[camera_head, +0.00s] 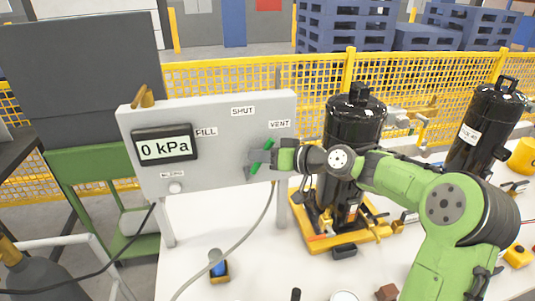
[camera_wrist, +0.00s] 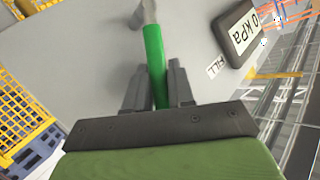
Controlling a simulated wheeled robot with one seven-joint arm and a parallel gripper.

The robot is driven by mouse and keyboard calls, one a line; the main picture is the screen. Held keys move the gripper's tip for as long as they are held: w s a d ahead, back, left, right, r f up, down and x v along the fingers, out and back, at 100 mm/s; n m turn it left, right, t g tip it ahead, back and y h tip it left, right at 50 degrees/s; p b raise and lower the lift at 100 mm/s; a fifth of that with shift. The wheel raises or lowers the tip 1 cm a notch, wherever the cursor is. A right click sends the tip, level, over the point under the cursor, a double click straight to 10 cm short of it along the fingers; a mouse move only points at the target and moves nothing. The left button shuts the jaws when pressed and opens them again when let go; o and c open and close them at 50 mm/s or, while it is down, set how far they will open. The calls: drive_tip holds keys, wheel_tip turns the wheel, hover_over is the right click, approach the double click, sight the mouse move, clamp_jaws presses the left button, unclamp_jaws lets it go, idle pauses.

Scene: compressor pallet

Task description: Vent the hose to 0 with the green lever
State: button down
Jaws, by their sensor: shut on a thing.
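A grey panel (camera_head: 225,118) stands upright, with labels FILL, SHUT and VENT on its face. Its display (camera_head: 165,146) reads 0 kPa and also shows in the wrist view (camera_wrist: 240,32). The green lever (camera_head: 262,155) is on the panel's right side, angled near the VENT label (camera_head: 280,125). In the wrist view the lever (camera_wrist: 154,60) runs between my two fingers. My gripper (camera_head: 270,160) is shut on the lever; it also shows in the wrist view (camera_wrist: 160,90). The grey hose (camera_head: 250,230) hangs from below the panel and curves down to the left across the white table.
A black compressor (camera_head: 352,125) stands on a yellow base (camera_head: 368,236) right behind my arm. Another black compressor (camera_head: 485,130) is at the far right. A small blue and yellow item (camera_head: 218,268) lies on the table (camera_head: 190,250). A yellow mesh fence (camera_head: 230,75) runs behind.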

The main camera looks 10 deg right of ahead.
sight(248, 174)
drive_tip(key=a+n+h, duration=0.1)
drive_tip(key=a+r+g+h, duration=0.1)
drive_tip(key=shift+a+n+h, duration=0.15)
drive_tip(key=shift+n+h, duration=0.15)
drive_tip(key=shift+n, duration=0.1)
drive_tip(key=shift+a+n+h, duration=0.6)
drive_tip(key=shift+a+h, duration=0.1)
drive_tip(key=shift+h, duration=0.2)
drive_tip(key=shift+f, duration=0.1)
drive_tip(key=c, duration=1.3)
unclamp_jaws()
drive_tip(key=shift+c, duration=0.2)
drive_tip(key=shift+p, duration=0.3)
drive_tip(key=p+v, duration=0.3)
drive_tip(key=v, duration=1.2)
drive_tip(key=shift+s+r, duration=0.15)
drive_tip(key=shift+r, duration=0.25)
drive_tip(key=shift+d, duration=0.15)
